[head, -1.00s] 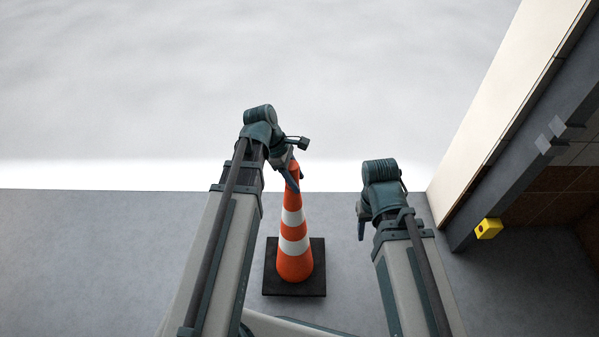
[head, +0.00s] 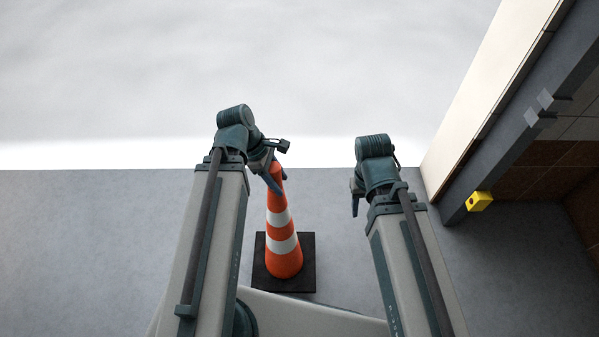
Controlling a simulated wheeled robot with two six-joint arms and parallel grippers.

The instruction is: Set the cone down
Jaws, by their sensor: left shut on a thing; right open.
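The orange cone with white bands (head: 283,256) stands upright, tilted slightly in the picture, on its square black base (head: 305,283) in the middle of the head view. My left gripper (head: 275,178) is shut on the cone's top. Its fingers hide part of the tip. I cannot tell whether the base touches the floor or hangs just above it. My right gripper (head: 355,203) is open and empty, to the right of the cone and apart from it.
Grey floor (head: 80,240) is clear on the left and around the cone. At the right stands a wall with a dark beam (head: 520,125) along an opening. A yellow block (head: 479,201) sits at the beam's lower end. Brown tiles show beyond it.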

